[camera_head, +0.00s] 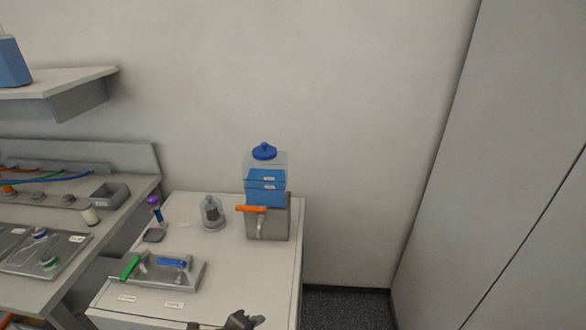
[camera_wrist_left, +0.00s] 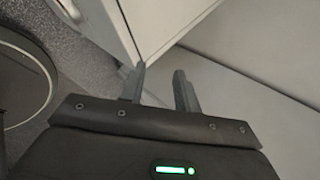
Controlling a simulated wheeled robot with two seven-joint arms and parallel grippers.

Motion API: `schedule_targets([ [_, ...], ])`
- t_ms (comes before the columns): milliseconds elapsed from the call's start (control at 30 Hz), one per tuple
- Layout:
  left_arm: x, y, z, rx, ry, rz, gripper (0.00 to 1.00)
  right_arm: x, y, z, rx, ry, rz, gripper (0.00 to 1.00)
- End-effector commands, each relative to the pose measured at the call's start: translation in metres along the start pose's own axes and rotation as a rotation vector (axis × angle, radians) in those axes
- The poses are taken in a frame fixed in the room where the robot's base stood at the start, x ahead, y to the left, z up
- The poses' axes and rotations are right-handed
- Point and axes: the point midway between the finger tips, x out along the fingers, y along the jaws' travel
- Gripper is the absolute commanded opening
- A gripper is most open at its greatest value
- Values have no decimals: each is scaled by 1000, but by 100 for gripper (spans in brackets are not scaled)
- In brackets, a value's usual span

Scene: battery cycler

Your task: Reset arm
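My left gripper (camera_wrist_left: 158,70) shows in the left wrist view with its two dark fingers apart and nothing between them. Behind the fingers are a white cabinet edge and a pale surface. In the head view, a dark gripper part (camera_head: 240,320) shows at the bottom edge, in front of the white cabinet top (camera_head: 215,306); it looks like my left one, mostly cut off by the frame. My right gripper is in neither view.
On the cabinet stand a blue-lidded clear container (camera_head: 265,152) on a grey stand with an orange handle (camera_head: 252,209), a glass jar (camera_head: 212,213), and a metal tray (camera_head: 190,280) with green and blue handles. A bench (camera_head: 70,285) stands left. Carpet (camera_head: 345,305) shows right.

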Motion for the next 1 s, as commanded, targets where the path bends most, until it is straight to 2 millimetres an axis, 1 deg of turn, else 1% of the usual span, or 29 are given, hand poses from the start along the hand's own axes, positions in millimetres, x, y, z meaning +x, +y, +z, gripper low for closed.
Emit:
schedule_targets([
  [33, -13, 17, 0, -256, -41, 28, 32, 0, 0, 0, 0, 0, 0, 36],
  [100, -30, 39, 7, -566, -112, 67, 32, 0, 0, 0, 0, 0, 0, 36],
  [167, -44, 58, 12, -788, -169, 95, 32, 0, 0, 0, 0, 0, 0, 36],
  [200, -53, 72, 14, -916, -206, 115, 32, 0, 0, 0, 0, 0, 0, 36],
  [267, -66, 90, 16, -1084, -258, 141, 32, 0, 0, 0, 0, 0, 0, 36],
  [300, -74, 103, 16, -1184, -295, 158, 32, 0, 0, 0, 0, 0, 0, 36],
  [400, -95, 130, 18, -1421, -384, 189, 32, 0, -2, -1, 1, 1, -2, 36],
  [500, -115, 154, 16, -1619, -468, 214, 32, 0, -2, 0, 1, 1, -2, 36],
  [667, -147, 189, 12, -1894, -608, 244, 32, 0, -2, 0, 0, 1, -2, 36],
  [700, -146, 196, 11, -1929, -628, 249, 32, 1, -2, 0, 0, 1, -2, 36],
  [800, -119, 212, 14, -1916, -627, 261, 32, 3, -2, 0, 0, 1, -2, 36],
  [867, -105, 222, 14, -1914, -630, 268, 32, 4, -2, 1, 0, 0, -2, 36],
  [1000, -73, 251, 14, -1910, -639, 286, 32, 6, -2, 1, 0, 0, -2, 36],
])
